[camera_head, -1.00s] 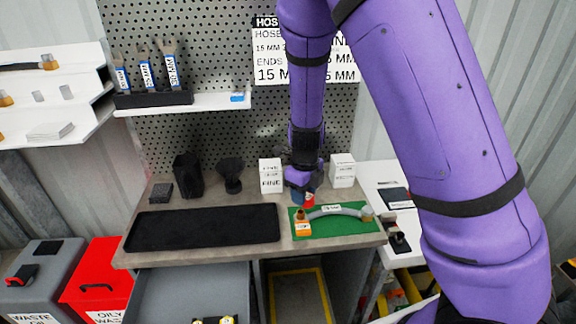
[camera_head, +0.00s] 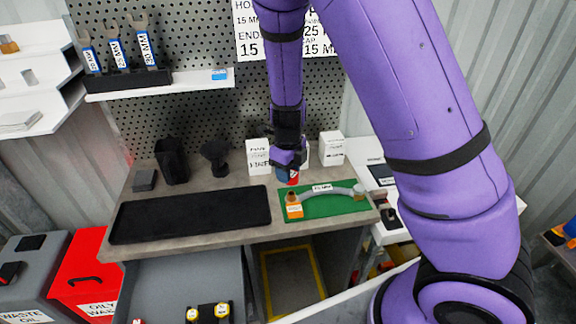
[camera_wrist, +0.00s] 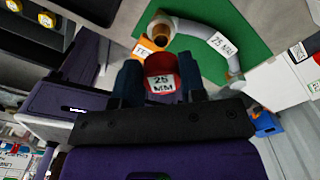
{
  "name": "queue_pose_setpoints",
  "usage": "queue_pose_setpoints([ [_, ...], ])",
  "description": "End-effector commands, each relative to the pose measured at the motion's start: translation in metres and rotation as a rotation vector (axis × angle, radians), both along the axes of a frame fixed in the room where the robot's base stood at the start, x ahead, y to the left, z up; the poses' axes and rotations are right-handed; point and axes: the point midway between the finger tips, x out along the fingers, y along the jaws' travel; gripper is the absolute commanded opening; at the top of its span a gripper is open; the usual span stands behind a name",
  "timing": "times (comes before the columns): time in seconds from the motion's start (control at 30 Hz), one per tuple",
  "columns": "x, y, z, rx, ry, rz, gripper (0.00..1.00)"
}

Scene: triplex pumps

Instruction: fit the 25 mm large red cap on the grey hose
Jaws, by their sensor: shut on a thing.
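The large red cap (camera_wrist: 161,74), marked 25 MM, is held between the two fingers of my gripper (camera_wrist: 162,80) in the wrist view. In the head view my gripper (camera_head: 289,174) is above the back left of the green mat (camera_head: 338,206), with a bit of the red cap (camera_head: 293,179) showing. The grey hose (camera_head: 325,191), labelled 25 MM, lies curved on the mat. Its left end has a brass-coloured fitting (camera_head: 292,197) by an orange block (camera_head: 294,211). In the wrist view this open end (camera_wrist: 160,28) is just beyond the cap, apart from it.
A black tray (camera_head: 190,213) lies left of the mat on the grey bench. White boxes (camera_head: 331,148) and black holders (camera_head: 172,160) stand at the back. A shelf (camera_head: 160,85) with wrenches hangs above. An open drawer (camera_head: 185,285) juts out below.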

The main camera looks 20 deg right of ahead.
Motion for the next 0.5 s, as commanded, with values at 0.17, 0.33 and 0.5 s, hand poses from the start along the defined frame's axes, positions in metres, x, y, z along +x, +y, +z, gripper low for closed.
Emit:
queue_pose_setpoints([
  [0.17,0.000,0.000,-0.016,0.000,0.002,-0.002,0.16],
  [0.33,0.000,0.000,-0.028,0.000,0.001,-0.001,0.16],
  [0.5,0.000,0.000,-0.035,0.000,0.002,-0.001,0.16],
])
